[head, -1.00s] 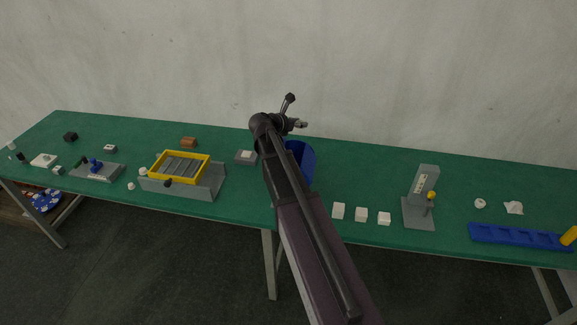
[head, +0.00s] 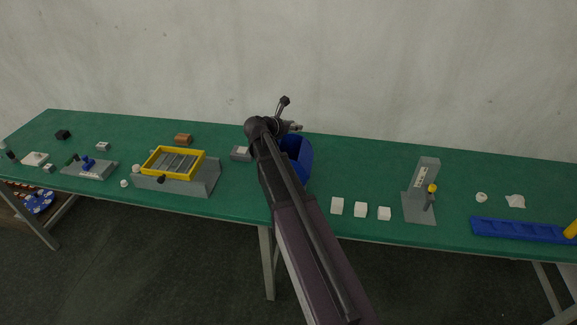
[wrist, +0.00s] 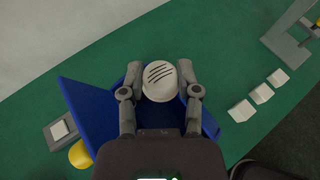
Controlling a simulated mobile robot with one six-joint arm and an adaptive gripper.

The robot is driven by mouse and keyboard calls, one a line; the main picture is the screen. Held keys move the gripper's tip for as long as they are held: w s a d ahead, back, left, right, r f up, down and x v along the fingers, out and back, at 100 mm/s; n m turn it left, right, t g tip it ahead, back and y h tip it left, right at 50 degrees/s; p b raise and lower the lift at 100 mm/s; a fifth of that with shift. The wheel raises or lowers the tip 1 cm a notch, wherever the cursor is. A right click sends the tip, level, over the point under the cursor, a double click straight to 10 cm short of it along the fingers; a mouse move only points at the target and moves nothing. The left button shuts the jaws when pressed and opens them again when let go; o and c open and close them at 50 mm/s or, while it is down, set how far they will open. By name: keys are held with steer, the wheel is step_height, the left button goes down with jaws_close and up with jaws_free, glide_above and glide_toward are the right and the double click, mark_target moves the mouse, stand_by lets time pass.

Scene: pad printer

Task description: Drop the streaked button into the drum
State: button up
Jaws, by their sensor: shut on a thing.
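The streaked button (wrist: 160,79) is a white disc with several dark diagonal stripes, seen in the wrist view. My gripper (wrist: 160,84) is shut on it, with one finger on each side. The drum looks to be the blue open container (wrist: 88,106), which lies below the gripper in the wrist view, largely hidden by the fingers and palm. In the head view the blue drum (head: 300,158) stands on the green table, partly behind my arm. The gripper and button are mostly hidden there. The button appears above the drum; its height over the rim is unclear.
Three white blocks (head: 360,209) sit right of the drum on the green table (head: 270,205). A small grey block with a white top (head: 241,153) and a yellow-framed tray (head: 172,163) stand to the left.

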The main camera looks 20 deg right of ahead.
steer(key=shift+f+b, duration=0.55)
steer(key=shift+f, duration=0.25)
steer(key=o, duration=0.8)
steer(key=shift+r, duration=0.25)
